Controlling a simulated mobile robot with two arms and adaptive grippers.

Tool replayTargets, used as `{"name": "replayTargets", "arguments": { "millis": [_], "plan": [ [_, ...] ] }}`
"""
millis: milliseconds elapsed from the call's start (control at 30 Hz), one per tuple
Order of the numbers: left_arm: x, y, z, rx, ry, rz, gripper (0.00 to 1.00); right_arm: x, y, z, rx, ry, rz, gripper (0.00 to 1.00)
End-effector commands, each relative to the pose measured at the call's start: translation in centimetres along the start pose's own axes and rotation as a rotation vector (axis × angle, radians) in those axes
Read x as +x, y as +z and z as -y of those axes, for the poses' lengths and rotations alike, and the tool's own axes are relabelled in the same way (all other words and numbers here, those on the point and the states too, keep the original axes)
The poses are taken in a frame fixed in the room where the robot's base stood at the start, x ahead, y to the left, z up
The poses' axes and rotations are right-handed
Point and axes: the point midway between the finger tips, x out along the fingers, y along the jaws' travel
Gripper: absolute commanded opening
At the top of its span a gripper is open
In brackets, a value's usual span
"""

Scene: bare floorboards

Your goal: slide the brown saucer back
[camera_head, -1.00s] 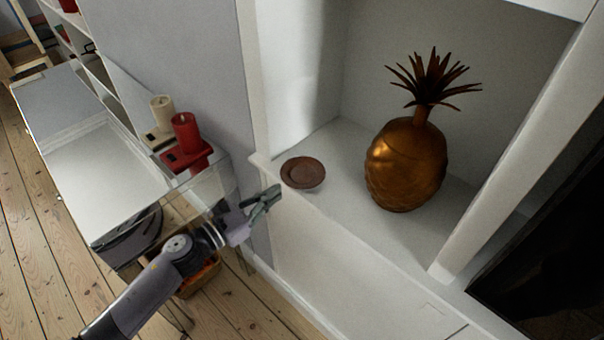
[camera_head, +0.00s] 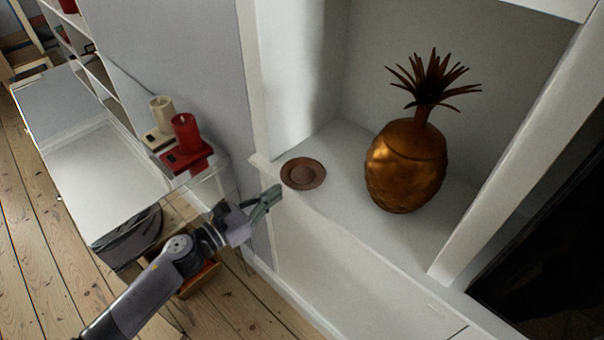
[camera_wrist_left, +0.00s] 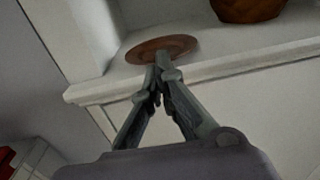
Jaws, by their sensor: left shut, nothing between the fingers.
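The brown saucer (camera_head: 303,173) lies flat on the white shelf of the alcove, close to its front edge at the left end. My left gripper (camera_head: 277,192) is just in front of the shelf edge, at the saucer's lower left, shut and empty. In the left wrist view the saucer (camera_wrist_left: 162,48) is just beyond the shut fingertips (camera_wrist_left: 161,58), which overlap its near rim. I cannot tell whether they touch it. My right gripper is not in view.
A golden pineapple ornament (camera_head: 406,165) stands on the shelf to the right of the saucer. The shelf (camera_head: 340,150) behind the saucer is clear.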

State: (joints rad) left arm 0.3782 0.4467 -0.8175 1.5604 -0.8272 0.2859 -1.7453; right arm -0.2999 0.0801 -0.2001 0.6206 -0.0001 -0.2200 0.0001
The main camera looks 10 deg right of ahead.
Motion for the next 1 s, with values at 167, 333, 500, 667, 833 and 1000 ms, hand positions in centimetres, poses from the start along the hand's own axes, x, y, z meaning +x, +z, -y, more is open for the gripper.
{"name": "replayTargets", "arguments": {
  "millis": [167,333,500,667,833,1000],
  "plan": [
    [0.0,0.0,0.0,0.000,0.000,0.000,0.00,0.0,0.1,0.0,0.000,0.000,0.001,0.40],
    [0.0,0.0,0.0,0.000,0.000,0.000,0.00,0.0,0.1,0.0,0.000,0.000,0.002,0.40],
    [0.3,0.0,0.0,0.000,0.000,0.000,0.00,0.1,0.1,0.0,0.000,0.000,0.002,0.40],
    [0.7,-0.1,0.0,0.000,0.000,0.000,0.00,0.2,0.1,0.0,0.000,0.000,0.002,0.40],
    [1.1,-0.1,0.0,0.000,0.000,0.000,0.00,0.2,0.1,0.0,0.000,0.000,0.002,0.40],
    [1.6,0.0,0.0,0.000,0.000,0.000,0.00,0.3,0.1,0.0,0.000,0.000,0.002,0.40]
  ]
}}
